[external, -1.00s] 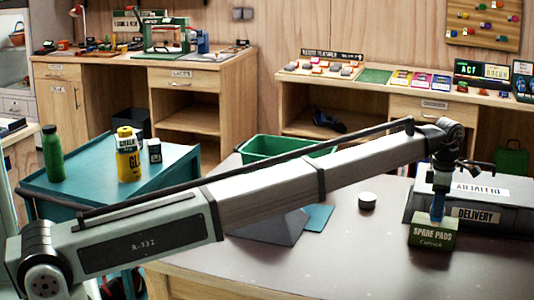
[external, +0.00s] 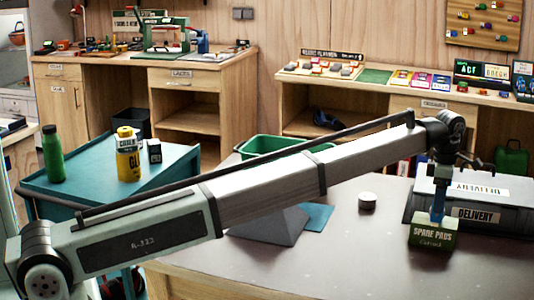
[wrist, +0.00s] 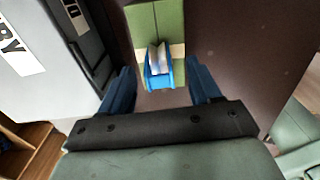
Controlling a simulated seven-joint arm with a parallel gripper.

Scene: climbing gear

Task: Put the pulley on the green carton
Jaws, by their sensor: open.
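The green carton (external: 433,233), labelled SPARE PADS, stands on the grey table beside the dark delivery box. It also shows in the wrist view (wrist: 157,20). The blue pulley (wrist: 158,76) with a pale metal part appears to rest on top of the carton. My gripper (wrist: 160,70) is open, with one blue finger on each side of the pulley and a visible gap to both. In the external view my gripper (external: 438,213) points down just over the carton, and I cannot separate the pulley from the fingers there.
The delivery box (external: 465,207) is close behind and right of the carton. A small round dark tin with a pale top (external: 367,201) stands to the left. A green bin (external: 285,147) is at the table's far left. The table front is clear.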

